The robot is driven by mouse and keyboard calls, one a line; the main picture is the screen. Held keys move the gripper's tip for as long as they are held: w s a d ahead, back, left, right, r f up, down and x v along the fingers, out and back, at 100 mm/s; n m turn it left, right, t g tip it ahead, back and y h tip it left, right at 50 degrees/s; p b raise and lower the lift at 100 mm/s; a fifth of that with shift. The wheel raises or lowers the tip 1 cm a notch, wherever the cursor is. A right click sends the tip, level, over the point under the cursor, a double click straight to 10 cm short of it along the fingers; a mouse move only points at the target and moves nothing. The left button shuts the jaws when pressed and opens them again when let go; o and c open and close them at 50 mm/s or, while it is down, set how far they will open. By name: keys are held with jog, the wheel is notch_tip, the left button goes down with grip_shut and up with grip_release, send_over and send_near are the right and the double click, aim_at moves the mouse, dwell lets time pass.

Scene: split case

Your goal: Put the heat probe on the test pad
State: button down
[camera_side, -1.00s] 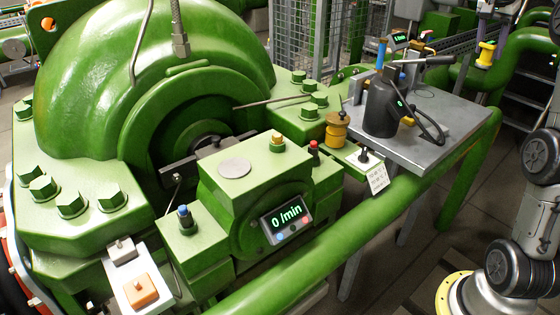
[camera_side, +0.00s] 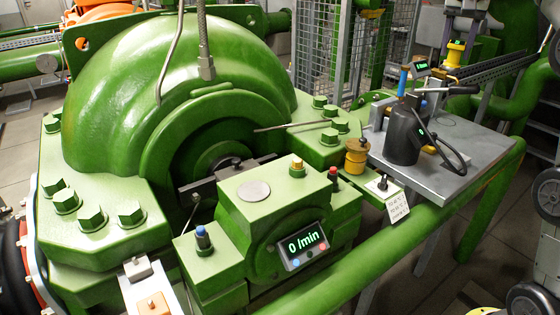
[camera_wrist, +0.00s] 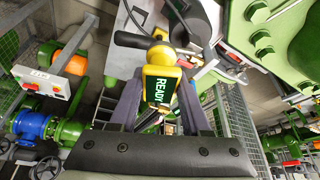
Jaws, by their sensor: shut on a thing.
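The heat probe (camera_wrist: 158,88) is a yellow body with a dark READY display and a black curved end; I take it to be the yellow piece in the side view (camera_side: 457,49). My gripper (camera_wrist: 159,101) is shut on it, with a finger on each side. In the side view, my gripper (camera_side: 460,38) is at the upper right, holding the probe in the air beyond the grey bench plate. A flat round grey disc (camera_side: 254,191), which looks like the test pad, lies bare on the green box above the 0 /min display. The gripper is well apart from it.
A brass-coloured fitting (camera_side: 356,157), red knob (camera_side: 333,172) and blue knob (camera_side: 203,237) stand up around the disc. The large green housing (camera_side: 170,95) rises behind it.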

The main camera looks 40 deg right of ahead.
jog(key=w+a+n+t+y, duration=0.3)
jog(key=a+n, duration=0.5)
jog(key=a, duration=1.7)
jog(key=s+a+n+y, duration=0.1)
jog(key=s+a+n, duration=0.2)
jog(key=a, duration=0.6)
jog(key=s+a+n, duration=0.3)
jog(key=s+a, duration=0.1)
jog(key=a, duration=0.5)
jog(key=shift+w+a+f, duration=1)
jog(key=shift+w+f, duration=1.15)
jog(key=shift+f, duration=0.9)
jog(key=shift+w+a+f, duration=0.95)
jog(key=shift+w+f, duration=1.2)
jog(key=shift+f, duration=0.95)
jog(key=shift+w+a+f, duration=1)
jog(key=shift+w+f, duration=1.15)
jog(key=shift+f, duration=0.9)
jog(key=shift+f, duration=0.15)
